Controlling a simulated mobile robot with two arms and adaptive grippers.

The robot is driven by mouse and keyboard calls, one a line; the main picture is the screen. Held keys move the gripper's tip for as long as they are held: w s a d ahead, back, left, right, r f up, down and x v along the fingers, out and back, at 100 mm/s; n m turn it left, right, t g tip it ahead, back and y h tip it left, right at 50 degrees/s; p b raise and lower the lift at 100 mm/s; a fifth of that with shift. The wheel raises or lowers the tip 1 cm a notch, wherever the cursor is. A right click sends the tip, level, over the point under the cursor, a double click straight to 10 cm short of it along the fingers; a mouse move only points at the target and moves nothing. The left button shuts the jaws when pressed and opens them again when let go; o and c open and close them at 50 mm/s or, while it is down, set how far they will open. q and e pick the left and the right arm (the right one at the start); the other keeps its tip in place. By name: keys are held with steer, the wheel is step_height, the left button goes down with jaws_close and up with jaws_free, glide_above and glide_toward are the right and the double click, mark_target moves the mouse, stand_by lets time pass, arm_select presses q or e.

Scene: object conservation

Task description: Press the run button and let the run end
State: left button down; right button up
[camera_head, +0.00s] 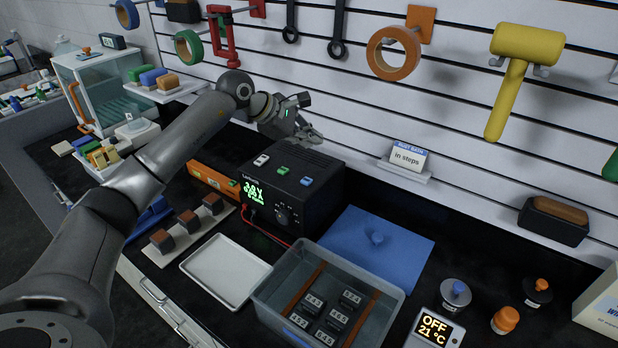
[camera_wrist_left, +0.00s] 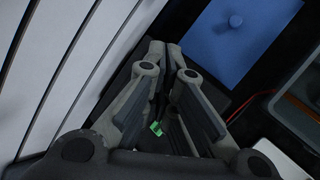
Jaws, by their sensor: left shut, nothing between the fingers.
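A black power unit (camera_head: 290,200) with a lit green readout stands on the dark bench. On its top are a white button (camera_head: 262,160), a green button (camera_head: 283,170) and a blue button (camera_head: 306,181); I cannot read which is the run button. My left gripper (camera_head: 314,137) is shut and empty, above the back of the unit and apart from the buttons in the head view. In the left wrist view its fingertips (camera_wrist_left: 172,48) are together, and a green button (camera_wrist_left: 157,128) shows between the finger links. My right gripper is not in view.
A clear tank (camera_head: 388,305) with numbered dark blocks stands in front, beside a blue lid (camera_head: 350,243) with a knob. A controller (camera_head: 435,328) reads OFF 21 °C. A white tray (camera_head: 225,270) lies left of the tank. Tools hang on the slatted wall (camera_head: 460,100) behind.

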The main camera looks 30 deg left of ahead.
mark_target(308, 182)
arm_select(q)
steer(key=shift+f, duration=0.2)
steer(key=shift+f+b, duration=2.75)
steer(key=shift+f, duration=1.5)
steer(key=shift+f+b, duration=0.4)
steer(key=shift+b, duration=0.05)
steer(key=shift+f+b, duration=0.35)
steer(key=shift+f, duration=0.05)
steer(key=shift+r, duration=0.1)
steer(key=shift+r+p, duration=0.35)
steer(key=shift+r, duration=0.35)
steer(key=shift+r, duration=0.1)
